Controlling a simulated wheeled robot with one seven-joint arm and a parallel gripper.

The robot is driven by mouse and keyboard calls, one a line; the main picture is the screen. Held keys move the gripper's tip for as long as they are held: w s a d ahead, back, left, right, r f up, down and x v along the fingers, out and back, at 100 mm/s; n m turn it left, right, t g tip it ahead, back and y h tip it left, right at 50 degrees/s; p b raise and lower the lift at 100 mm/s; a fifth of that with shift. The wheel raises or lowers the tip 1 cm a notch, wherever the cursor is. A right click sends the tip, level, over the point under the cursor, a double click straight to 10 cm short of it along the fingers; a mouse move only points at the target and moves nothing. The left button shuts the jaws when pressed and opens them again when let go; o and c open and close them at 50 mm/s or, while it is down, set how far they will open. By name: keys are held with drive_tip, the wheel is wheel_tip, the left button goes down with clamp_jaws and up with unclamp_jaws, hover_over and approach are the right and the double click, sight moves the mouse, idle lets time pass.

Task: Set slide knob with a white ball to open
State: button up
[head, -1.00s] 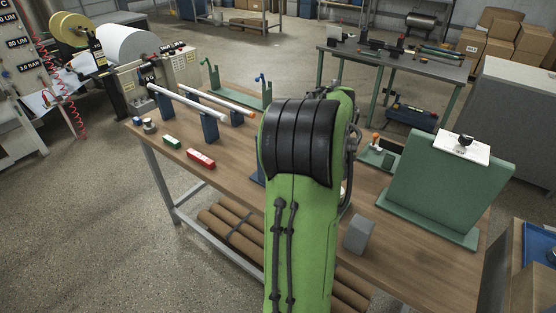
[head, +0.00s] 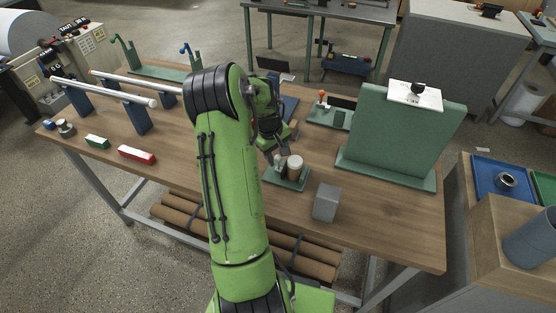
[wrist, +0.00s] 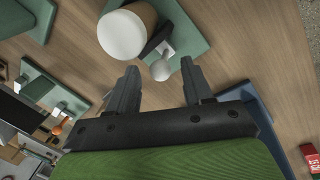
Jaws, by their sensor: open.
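The slide knob has a small white ball (wrist: 161,70) on a pale plate of a green base (wrist: 185,35). A brown cylinder with a white top (wrist: 122,35) stands beside it. In the head view the base (head: 272,181) and cylinder (head: 296,168) sit near the table's middle; my gripper partly hides that spot, and I cannot pick out the ball. My gripper (wrist: 160,66) is open, its fingertips pointing towards the knob. In the wrist view the ball appears between the two fingers; whether it is at their depth or beyond them, I cannot tell.
A knob with an orange ball (head: 322,97) stands on another green base behind. A tall green panel (head: 405,132) stands to the right. A grey block (head: 326,202) is in front. Red (head: 136,154) and green (head: 97,141) blocks lie left. The right front table is clear.

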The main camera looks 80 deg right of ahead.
drive_tip(key=shift+s+d+f, duration=0.1)
drive_tip(key=shift+d+f, duration=0.05)
drive_tip(key=shift+f, duration=0.6)
drive_tip(key=shift+s+d+f, duration=0.1)
drive_tip(key=shift+f, duration=0.6)
clamp_jaws()
